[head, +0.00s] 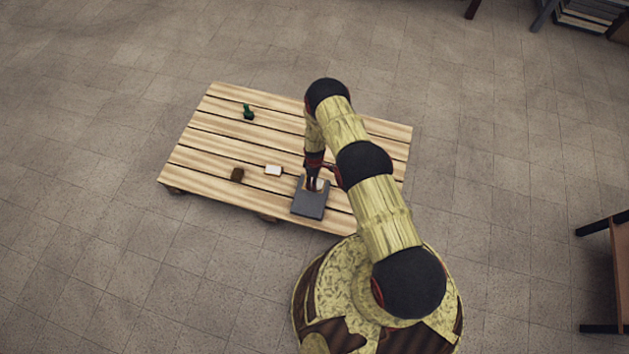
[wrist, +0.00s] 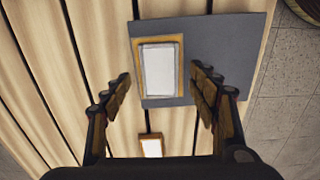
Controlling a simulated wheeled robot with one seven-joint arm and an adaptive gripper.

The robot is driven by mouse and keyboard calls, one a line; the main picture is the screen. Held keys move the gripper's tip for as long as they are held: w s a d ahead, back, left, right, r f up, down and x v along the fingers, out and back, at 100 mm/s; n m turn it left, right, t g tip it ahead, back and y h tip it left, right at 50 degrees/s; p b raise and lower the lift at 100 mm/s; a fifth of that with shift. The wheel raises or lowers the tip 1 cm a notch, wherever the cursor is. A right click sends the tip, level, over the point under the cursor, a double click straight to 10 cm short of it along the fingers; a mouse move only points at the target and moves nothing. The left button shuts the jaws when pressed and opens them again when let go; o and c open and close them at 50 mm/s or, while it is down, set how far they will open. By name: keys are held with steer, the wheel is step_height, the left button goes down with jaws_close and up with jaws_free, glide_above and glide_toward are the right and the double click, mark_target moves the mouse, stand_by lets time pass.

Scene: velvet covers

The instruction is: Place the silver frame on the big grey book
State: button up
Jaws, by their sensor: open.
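The big grey book (head: 310,202) lies flat at the table's near edge, and it fills the upper right of the wrist view (wrist: 225,60). A frame with a tan border and a pale silver-grey panel (wrist: 160,68), which I take to be the silver frame, appears to lie flat on the book, along its left edge in the wrist view. My gripper (wrist: 161,74) is open, with one finger on either side of this frame and a gap to each. In the head view my gripper (head: 313,186) is low over the book and mostly hides the frame.
A small white item with a brown border (wrist: 151,146) lies near the book; it looks like the white item (head: 273,170) in the head view. A dark brown block (head: 237,174) and a green object (head: 248,112) stand on the slatted table (head: 200,146). The table's left part is mostly clear.

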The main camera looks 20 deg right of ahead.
steer(key=w+r+m+t+p, duration=0.1)
steer(key=w+r, duration=0.3)
steer(key=r, duration=1.2)
steer(key=w+r+m+p, duration=0.15)
steer(key=w+r, duration=0.25)
steer(key=r, duration=1.1)
step_height(320, 180, up, 25)
steer(key=s+m+t, duration=0.1)
steer(key=s+m, duration=0.1)
steer(key=s, duration=0.1)
steer(key=s+r+m+t, duration=0.1)
steer(key=s+r+m, duration=0.1)
steer(key=s+r, duration=0.65)
steer(key=s+r+m+t, duration=0.1)
steer(key=s+r, duration=0.4)
steer(key=r, duration=0.7)
steer(key=s+r+m, duration=0.2)
steer(key=s+r, duration=0.1)
steer(key=s, duration=0.7)
steer(key=s+r+m+t, duration=0.1)
steer(key=s+r, duration=0.2)
steer(key=s, duration=0.7)
steer(key=shift+r+m+t, duration=0.2)
steer(key=shift+m+t, duration=0.1)
steer(key=shift+m, duration=0.05)
